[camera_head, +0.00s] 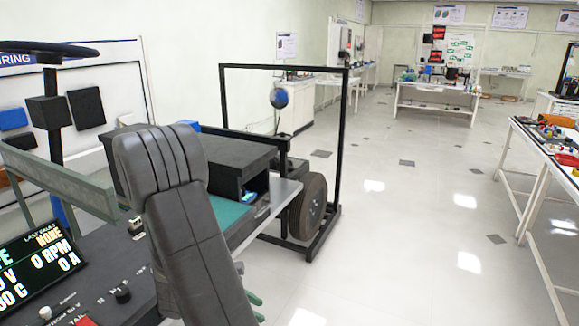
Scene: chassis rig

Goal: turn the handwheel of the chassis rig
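The chassis rig fills the left half of the view. A dark wheel rim (45,47), seen nearly edge-on on a black upright post, is at the upper left; it looks like the handwheel, but its hub and spokes cannot be made out. A larger dark tyre-like wheel (312,206) stands low inside the rig's black upright frame (223,95). My gripper is not in view.
A black padded seat (185,210) stands in front of the rig and hides part of it. A display panel (35,270) reads 0 RPM at lower left. White tables (535,175) line the right and back. The tiled floor (400,220) between is clear.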

